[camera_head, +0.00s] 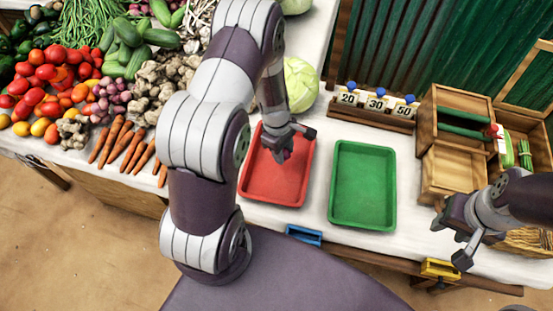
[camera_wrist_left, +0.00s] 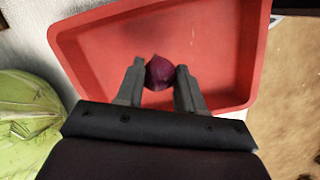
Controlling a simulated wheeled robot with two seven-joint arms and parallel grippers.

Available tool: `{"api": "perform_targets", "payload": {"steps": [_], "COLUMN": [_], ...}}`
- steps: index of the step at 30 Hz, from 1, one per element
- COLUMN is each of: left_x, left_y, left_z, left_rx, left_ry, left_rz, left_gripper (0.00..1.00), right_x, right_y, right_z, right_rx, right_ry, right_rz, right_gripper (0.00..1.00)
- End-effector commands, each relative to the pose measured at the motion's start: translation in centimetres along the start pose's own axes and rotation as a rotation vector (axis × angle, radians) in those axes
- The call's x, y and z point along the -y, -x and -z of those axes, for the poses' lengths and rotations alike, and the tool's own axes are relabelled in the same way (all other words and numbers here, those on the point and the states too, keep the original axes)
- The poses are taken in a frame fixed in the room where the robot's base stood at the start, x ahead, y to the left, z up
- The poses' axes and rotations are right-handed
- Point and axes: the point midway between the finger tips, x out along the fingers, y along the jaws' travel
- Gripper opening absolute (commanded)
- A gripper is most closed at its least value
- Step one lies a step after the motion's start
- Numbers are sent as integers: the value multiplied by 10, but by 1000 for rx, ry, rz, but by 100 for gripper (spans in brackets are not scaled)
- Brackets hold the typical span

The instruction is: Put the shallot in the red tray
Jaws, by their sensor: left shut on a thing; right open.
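A purple shallot (camera_wrist_left: 159,73) is between the fingertips of my left gripper (camera_wrist_left: 158,78) in the left wrist view. My left gripper (camera_head: 284,154) is shut on it, over the red tray (camera_head: 262,190) in the head view, where the shallot (camera_head: 284,155) shows only as a small dark spot. The red tray (camera_wrist_left: 215,60) fills much of the left wrist view around the shallot. I cannot tell whether the shallot touches the tray floor. My right gripper (camera_head: 449,244) is open and empty at the right, near the table's front edge.
A green tray (camera_head: 362,185) stands empty right of the red one. Price signs (camera_head: 376,106) and wooden crates (camera_head: 450,172) are behind and right. A cabbage (camera_head: 301,84) sits behind the red tray. Piled vegetables (camera_head: 100,75) cover the left. Blue (camera_head: 303,235) and yellow (camera_head: 440,268) holders are at the front edge.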

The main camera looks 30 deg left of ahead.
Motion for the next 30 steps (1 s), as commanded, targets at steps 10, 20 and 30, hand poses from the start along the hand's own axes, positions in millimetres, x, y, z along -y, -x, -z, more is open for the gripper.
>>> {"api": "perform_targets", "payload": {"steps": [10,20,30], "left_x": [11,10,10], "left_y": [-44,-48,-49], "left_z": [15,16,16], "left_rx": [0,-1,-1], "left_ry": [-2,-2,-2], "left_rz": [1,-1,-1], "left_gripper": [9,9,63], "right_x": [0,0,0], "right_y": [-8,-10,-10], "right_z": [-1,-1,-1], "right_rx": [0,0,0], "right_ry": [0,0,0], "right_rz": [0,0,0], "right_gripper": [43,43,43]}}
